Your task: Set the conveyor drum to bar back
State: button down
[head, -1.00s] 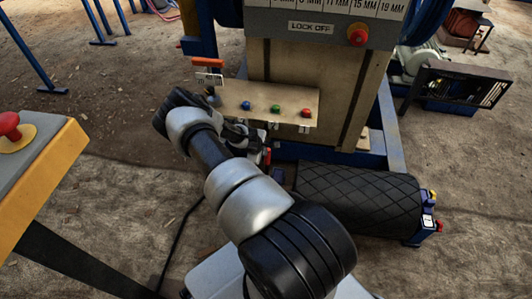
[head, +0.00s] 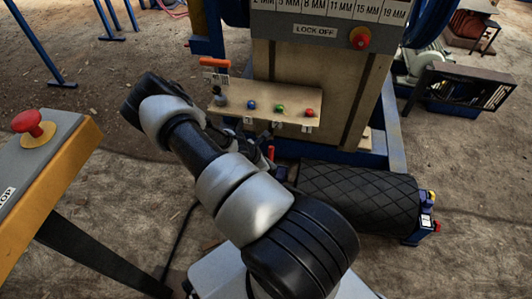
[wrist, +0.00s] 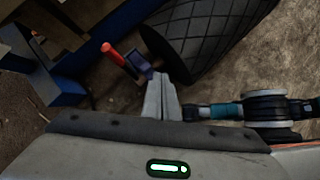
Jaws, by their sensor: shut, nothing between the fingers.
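The conveyor drum (head: 360,195), black with a diamond-grooved surface, lies at the right of the head view. It fills the upper right of the wrist view (wrist: 210,35). In the wrist view, a red-tipped lever (wrist: 116,54) slants up left from a small blue bracket (wrist: 139,64) beside the drum's end. A red part (head: 271,152) shows beside my arm in the head view. My gripper (wrist: 161,80) is shut and empty, its fingertips just below the bracket in the picture; I cannot tell if they touch. My arm mostly hides the gripper in the head view.
A blue unit with yellow and red knobs (head: 427,222) sits at the drum's right end. The crusher (head: 305,85) stands behind, with a shelf of coloured knobs (head: 265,107). A yellow stand with a red button (head: 28,122) is at the left. Bare ground lies at front right.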

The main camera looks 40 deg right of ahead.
jog(key=s+n+h, duration=0.1)
jog(key=s+n, duration=0.1)
jog(key=n, duration=0.4)
jog(key=n+t+h, duration=0.1)
jog(key=n+t, duration=0.4)
jog(key=n, duration=1.4)
send_near(270, 153)
jog(key=shift+n, duration=0.4)
jog(key=b+x, duration=0.1)
jog(key=x, duration=0.1)
jog(key=b+x, duration=0.2)
jog(key=shift+f, duration=0.5)
jog(key=shift+w+d+f+b, duration=0.1)
jog(key=shift+w+d+b, duration=0.3)
jog(key=shift+d, duration=0.25)
